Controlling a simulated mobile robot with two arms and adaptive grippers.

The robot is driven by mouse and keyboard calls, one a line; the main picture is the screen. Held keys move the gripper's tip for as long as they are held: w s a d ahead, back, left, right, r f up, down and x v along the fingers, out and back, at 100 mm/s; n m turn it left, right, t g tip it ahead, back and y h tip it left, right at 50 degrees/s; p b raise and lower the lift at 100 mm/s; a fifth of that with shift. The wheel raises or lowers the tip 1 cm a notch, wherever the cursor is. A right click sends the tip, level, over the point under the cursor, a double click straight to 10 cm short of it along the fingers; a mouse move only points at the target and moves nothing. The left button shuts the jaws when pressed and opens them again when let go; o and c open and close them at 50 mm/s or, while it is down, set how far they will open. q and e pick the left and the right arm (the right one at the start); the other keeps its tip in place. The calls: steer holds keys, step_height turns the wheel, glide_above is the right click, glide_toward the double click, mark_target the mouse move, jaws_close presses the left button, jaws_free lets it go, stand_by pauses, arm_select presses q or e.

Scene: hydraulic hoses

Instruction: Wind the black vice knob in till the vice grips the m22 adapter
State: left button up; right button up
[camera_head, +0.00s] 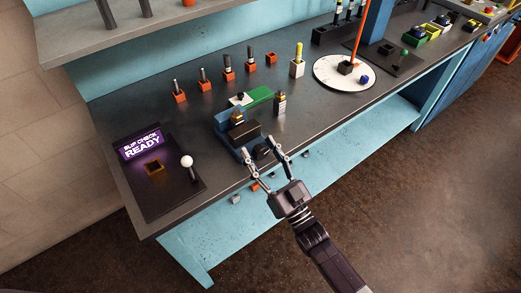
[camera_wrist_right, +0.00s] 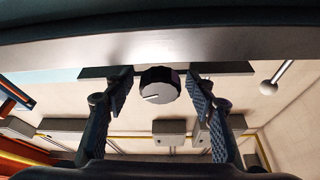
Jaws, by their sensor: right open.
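The blue vice (camera_head: 224,131) with a dark jaw block (camera_head: 245,134) stands near the bench's front edge. A small brass-coloured piece, apparently the m22 adapter (camera_head: 237,117), sits upright at the vice jaws; I cannot tell whether they touch it. The black vice knob (camera_head: 261,152) is at the vice's front. My right gripper (camera_head: 261,147) is open, one finger on each side of the knob. In the right wrist view the ridged knob (camera_wrist_right: 159,85), with a white mark on its grey face, sits between the open fingers (camera_wrist_right: 160,92), with gaps both sides. My left gripper is not in view.
Several orange-based parts stand farther back.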

steer(key=shift+c, duration=0.5)
steer(key=c, duration=1)
steer(key=m+h, duration=0.1)
steer(key=m, duration=0.1)
steer(key=shift+m+t, duration=0.4)
steer(key=shift+c, duration=0.3)
steer(key=shift+m+h+p, duration=0.3)
steer(key=shift+m+h, duration=0.3)
steer(key=shift+m, duration=0.1)
steer(key=o, duration=1.2)
steer(key=shift+c, duration=0.2)
steer(key=shift+f, duration=0.1)
